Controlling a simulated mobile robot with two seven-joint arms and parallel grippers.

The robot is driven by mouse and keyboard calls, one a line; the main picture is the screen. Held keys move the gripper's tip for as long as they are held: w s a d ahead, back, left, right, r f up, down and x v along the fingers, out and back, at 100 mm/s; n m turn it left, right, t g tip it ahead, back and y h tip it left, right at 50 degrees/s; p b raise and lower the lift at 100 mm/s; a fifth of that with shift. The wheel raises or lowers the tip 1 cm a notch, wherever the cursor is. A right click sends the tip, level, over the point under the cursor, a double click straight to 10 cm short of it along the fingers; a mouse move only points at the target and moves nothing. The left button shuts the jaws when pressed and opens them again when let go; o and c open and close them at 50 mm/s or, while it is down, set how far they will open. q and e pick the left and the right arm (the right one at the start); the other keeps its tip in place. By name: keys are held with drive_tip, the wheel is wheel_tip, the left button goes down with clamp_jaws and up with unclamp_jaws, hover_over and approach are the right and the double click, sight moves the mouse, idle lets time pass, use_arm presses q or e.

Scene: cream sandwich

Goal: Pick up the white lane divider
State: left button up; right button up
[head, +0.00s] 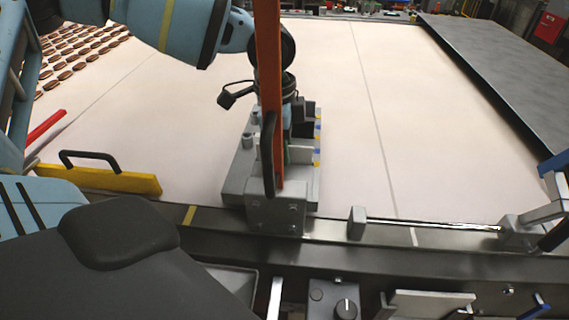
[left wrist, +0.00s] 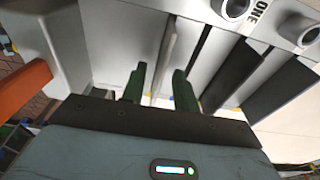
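The white lane divider (left wrist: 166,52) shows in the left wrist view as a thin pale panel, seen nearly edge-on in a slot of the grey rack. My left gripper (left wrist: 157,85) has two dark green fingers with a clear gap between them. The fingers point into the rack, and the pale panel lies between them, seemingly not clamped. In the head view my left gripper (head: 291,150) reaches down at the rack (head: 238,172), largely hidden behind an upright orange bar (head: 268,70). How deep the fingers sit is hidden. My right gripper is not in view.
Dark panels (left wrist: 235,75) stand in the slots to the right. A yellow divider with a black handle (head: 100,180) lies at the belt's left edge. A white panel (head: 430,303) shows at the lower right. The pale belt (head: 440,140) is mostly clear, with round biscuits (head: 75,55) far left.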

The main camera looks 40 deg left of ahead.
use_arm(q)
drive_tip(key=shift+f, duration=0.1)
clamp_jaws()
idle(0.4)
wheel_tip(320, 180, up, 28)
drive_tip(key=p, duration=0.1)
drive_tip(key=shift+p, duration=0.3)
